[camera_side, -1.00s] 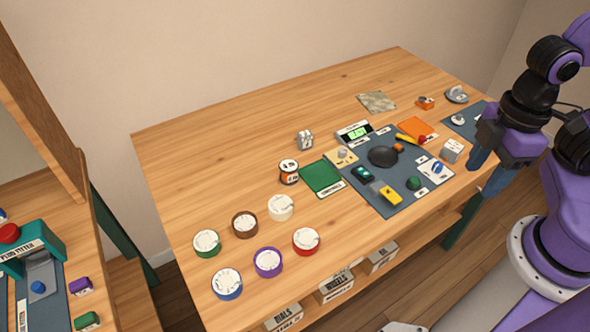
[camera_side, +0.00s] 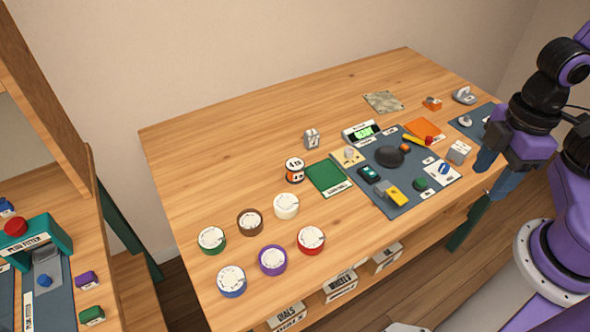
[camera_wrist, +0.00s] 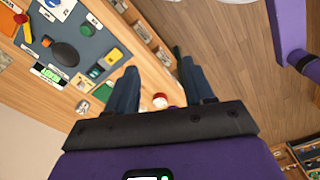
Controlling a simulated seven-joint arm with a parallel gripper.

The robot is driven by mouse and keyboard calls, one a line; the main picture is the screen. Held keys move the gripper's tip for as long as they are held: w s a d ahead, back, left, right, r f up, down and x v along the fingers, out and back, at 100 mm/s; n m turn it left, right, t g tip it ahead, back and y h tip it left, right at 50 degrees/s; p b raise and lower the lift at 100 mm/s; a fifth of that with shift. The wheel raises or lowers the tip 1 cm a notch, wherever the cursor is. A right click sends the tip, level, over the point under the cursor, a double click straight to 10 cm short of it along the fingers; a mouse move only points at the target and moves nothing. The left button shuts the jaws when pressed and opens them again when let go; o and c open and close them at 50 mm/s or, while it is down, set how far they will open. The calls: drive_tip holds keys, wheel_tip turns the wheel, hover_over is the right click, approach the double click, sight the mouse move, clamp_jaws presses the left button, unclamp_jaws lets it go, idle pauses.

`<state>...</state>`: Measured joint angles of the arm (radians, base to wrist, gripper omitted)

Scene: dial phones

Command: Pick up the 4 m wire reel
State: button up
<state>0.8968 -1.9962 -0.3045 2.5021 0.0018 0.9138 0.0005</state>
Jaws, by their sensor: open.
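The wire reel (camera_side: 294,171) stands upright on the wooden table, left of the green mat. It has a white top with a marking that looks like a 4, and an orange and black side. My gripper (camera_side: 494,175) is over the table's right front edge, far to the right of the reel. Its two blue fingers are apart with nothing between them. The fingers also show spread in the wrist view (camera_wrist: 158,72). I cannot make out the reel for sure in the wrist view.
Several round white-topped pieces with coloured rims, such as the red one (camera_side: 311,239), stand at the table's front left. A blue-grey mat (camera_side: 400,207) with small parts and a green display (camera_side: 362,132) lies between reel and gripper. The table's back left is clear.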

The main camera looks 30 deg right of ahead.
drive_tip(key=o, duration=0.6)
